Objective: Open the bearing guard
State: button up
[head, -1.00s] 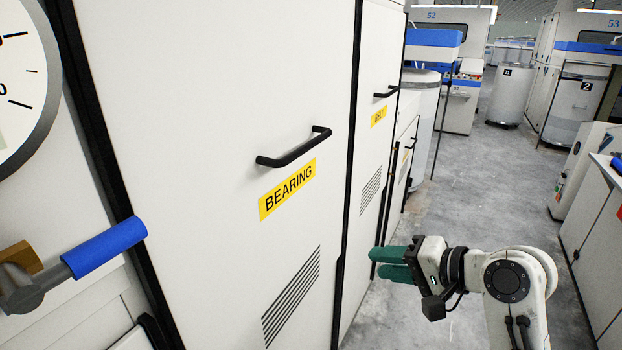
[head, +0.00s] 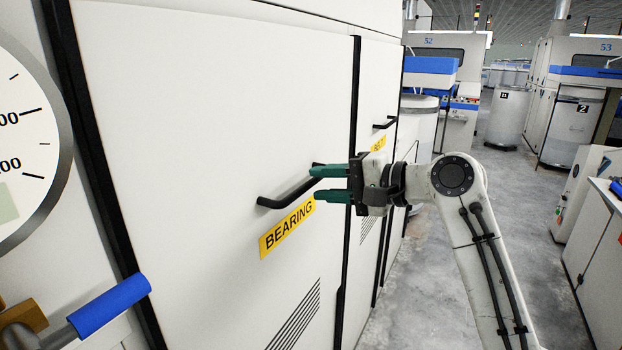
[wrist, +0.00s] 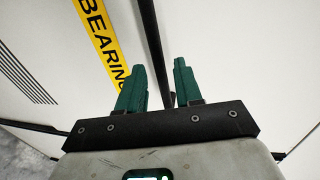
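The bearing guard (head: 215,120) is a tall white door panel with black edges, and it looks shut. A yellow BEARING label (head: 288,228) sits below its black bar handle (head: 285,195). The label also shows in the wrist view (wrist: 100,40). My gripper (head: 314,184) is at the handle's right end in the head view, its two green fingers apart. In the wrist view my gripper (wrist: 160,67) is open, with the black handle (wrist: 152,40) running between the fingers in the picture. Contact or depth cannot be told. The fingers hide the handle's right end.
A round gauge (head: 30,140) and a blue-gripped lever (head: 110,305) are close at the left. Another handled panel (head: 384,125) adjoins on the right. The grey floor aisle (head: 470,190) is open, with white cabinets (head: 600,240) along its right side.

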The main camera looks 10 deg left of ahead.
aim_at(314, 184)
jog(key=shift+x, duration=1.7)
jog(key=shift+c, duration=0.5)
grip_shut()
